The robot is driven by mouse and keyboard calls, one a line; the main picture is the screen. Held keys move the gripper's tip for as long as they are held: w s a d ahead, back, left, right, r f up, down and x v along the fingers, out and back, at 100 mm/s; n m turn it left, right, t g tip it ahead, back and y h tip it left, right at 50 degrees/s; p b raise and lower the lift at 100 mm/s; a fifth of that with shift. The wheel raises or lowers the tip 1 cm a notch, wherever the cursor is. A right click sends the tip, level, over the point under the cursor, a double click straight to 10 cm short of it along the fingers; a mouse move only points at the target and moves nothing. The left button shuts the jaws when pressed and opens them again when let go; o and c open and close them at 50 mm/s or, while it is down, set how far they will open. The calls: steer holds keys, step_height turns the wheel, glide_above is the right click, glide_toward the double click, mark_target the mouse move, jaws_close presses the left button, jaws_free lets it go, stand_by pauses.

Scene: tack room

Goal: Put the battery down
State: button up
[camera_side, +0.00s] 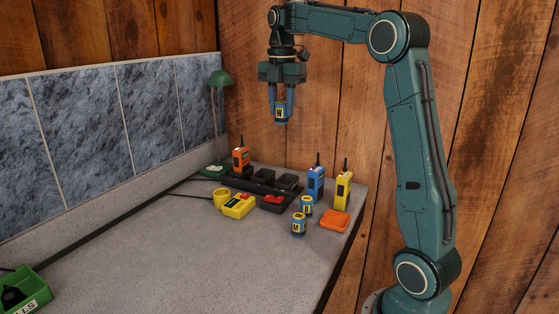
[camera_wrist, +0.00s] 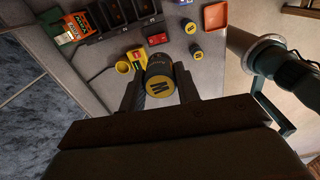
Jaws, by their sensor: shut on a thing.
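A black charger rack (camera_side: 258,185) stands at the back, with orange (camera_side: 241,159), blue (camera_side: 316,183) and yellow (camera_side: 343,190) radios around it. A yellow device (camera_side: 239,206), yellow cup (camera_side: 221,197) and orange tray (camera_side: 335,221) stand near. A green bin (camera_side: 22,293) is front left. The table's middle is clear.

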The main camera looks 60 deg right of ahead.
steer(key=s+f, duration=0.2)
steer(key=s, duration=0.6)
steer(key=s+a+f+m, duration=0.1)
steer(key=s+f, duration=0.1)
steer(key=s, duration=0.6)
steer(key=shift+s, duration=0.3)
steer(key=shift+a, duration=0.1)
step_height(320, 180, down, 16)
steer(key=shift+r, duration=0.15)
steer(key=shift+f, duration=2.15)
steer(key=shift+f, duration=0.15)
steer(key=o, duration=1.1)
